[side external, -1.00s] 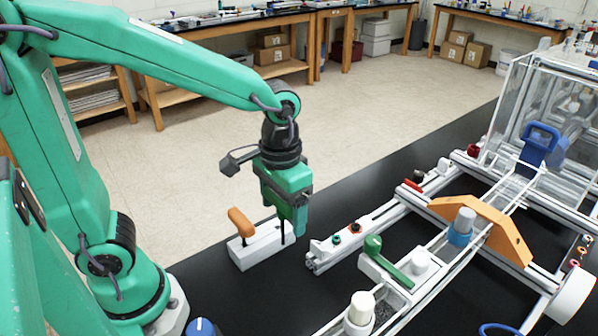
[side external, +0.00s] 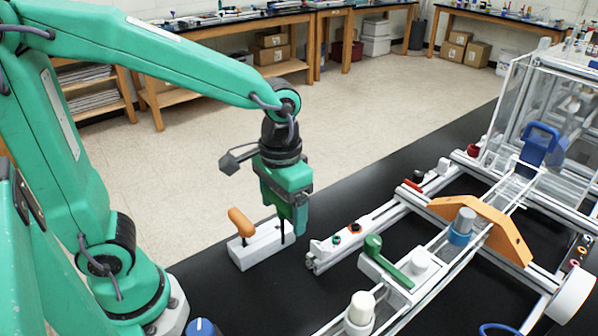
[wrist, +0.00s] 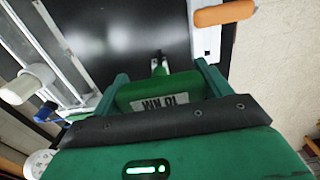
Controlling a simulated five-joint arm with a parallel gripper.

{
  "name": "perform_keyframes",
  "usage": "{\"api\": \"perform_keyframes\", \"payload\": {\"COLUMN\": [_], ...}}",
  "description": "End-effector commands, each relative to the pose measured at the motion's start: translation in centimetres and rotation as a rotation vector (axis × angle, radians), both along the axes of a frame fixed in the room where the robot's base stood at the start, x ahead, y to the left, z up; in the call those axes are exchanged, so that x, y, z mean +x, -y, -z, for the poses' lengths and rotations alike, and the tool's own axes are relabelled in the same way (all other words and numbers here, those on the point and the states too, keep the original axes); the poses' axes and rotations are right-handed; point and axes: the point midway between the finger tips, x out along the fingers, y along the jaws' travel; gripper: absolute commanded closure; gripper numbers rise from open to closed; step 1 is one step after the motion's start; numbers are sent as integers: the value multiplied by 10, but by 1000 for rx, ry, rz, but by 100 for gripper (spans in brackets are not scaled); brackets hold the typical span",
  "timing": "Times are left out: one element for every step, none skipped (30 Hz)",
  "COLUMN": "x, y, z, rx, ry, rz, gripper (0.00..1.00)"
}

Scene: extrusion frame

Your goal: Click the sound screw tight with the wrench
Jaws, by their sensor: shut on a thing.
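My gripper (side external: 297,222) points down just right of the white holder block in the side view. In the wrist view its two fingers (wrist: 163,82) are shut on the green wrench handle (wrist: 170,88), which bears a white "10 NM" label. A short metal end of the wrench (wrist: 158,66) shows beyond the handle over the black bench. In the side view the wrench is mostly hidden by the gripper. At the near rail end a white plate (side external: 322,246) carries a green-ringed screw (side external: 337,239) and an orange-ringed screw (side external: 354,228). Which is sound I cannot tell.
The white holder block (side external: 262,244) holds an orange-handled tool (side external: 241,221). The extrusion frame (side external: 385,213) lies to the right, with a green lever (side external: 373,247) and an orange arched bracket (side external: 485,222). Black bench is bare beyond the holder.

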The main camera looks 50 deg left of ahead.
Motion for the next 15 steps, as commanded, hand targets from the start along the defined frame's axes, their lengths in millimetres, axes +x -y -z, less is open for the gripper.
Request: {"api": "perform_keyframes", "payload": {"x": [0, 0, 1, 1, 1, 1, 1, 1, 1, 0, 0, 0, 1, 1, 1], "y": [0, 0, 0, 0, 0, 0, 0, 0, 0, 0, 0, 0, 0, 0, 0], "z": [-3, -4, -6, -8, -10, -12, -14, -16, -18, -19, -21, -23, -25, -27, -29], "rx": [0, -1, -1, -1, -1, -1, -1, -1, -1, -1, -1, -1, -1, -1, -1], "ry": [2, 2, 3, 3, 4, 4, 3, 4, 4, 3, 3, 2, 3, 4, 4], "rz": [0, 0, 0, 0, 0, 0, 0, 0, 0, 0, 0, 0, 0, 0, 0], "gripper": [55, 55, 55, 55, 55, 55, 55, 55, 55, 55, 55, 55, 55, 55, 55]}}
